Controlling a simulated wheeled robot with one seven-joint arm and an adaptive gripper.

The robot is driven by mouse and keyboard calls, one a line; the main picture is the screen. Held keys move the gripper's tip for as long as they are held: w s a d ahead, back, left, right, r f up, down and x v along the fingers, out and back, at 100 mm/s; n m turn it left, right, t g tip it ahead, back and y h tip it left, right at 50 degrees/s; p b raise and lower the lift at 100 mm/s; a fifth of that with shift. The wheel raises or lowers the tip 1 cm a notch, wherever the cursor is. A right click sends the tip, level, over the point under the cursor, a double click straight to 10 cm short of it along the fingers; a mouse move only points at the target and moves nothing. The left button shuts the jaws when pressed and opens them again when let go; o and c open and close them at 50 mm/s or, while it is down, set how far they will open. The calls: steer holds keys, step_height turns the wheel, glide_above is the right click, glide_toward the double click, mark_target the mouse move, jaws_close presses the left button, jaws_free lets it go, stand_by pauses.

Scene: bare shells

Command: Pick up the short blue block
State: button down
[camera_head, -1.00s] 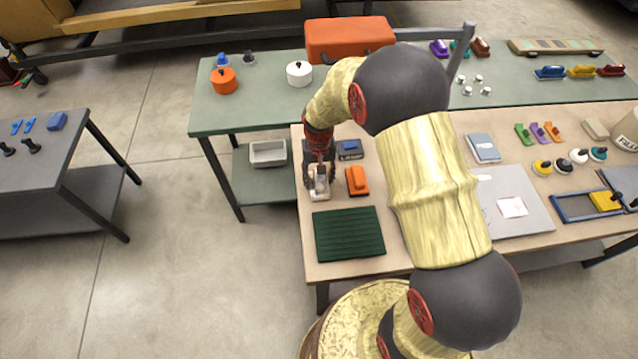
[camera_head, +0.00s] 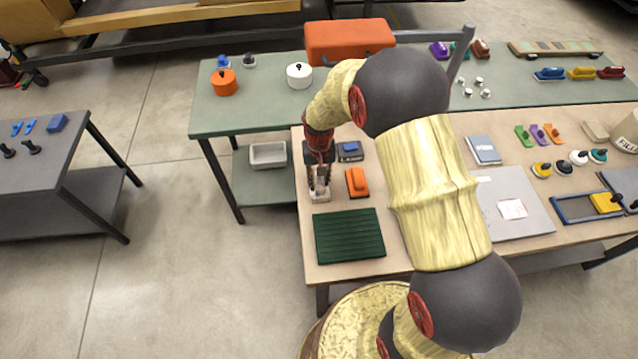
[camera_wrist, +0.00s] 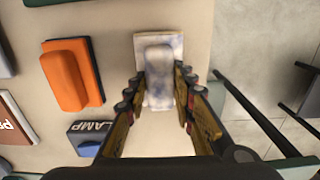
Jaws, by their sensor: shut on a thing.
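My gripper (camera_wrist: 160,98) is shut on a pale, blue-grey mottled block (camera_wrist: 157,75) with a flat whitish base, its fingers on both sides. In the head view my gripper (camera_head: 319,188) points down over this block (camera_head: 320,196) at the left end of the wooden-topped table. I cannot tell whether its base touches the table. A small blue block (camera_head: 350,147) sits on a dark piece behind and to the right of my gripper.
An orange block (camera_head: 357,182) stands close to the right of the held block. A dark green ribbed mat (camera_head: 349,235) lies in front. A blue block (camera_head: 57,122) lies on the grey table at the far left. The table's left edge is near my gripper.

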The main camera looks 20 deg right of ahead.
steer(key=shift+r, duration=0.4)
step_height(320, 180, up, 2)
steer(key=shift+r, duration=0.1)
steer(key=s+r+p, duration=0.2)
steer(key=s+r, duration=0.8)
steer(key=s, duration=0.4)
steer(key=shift+p, duration=0.35)
steer(key=c, duration=2)
jaws_free()
steer(key=c, duration=0.5)
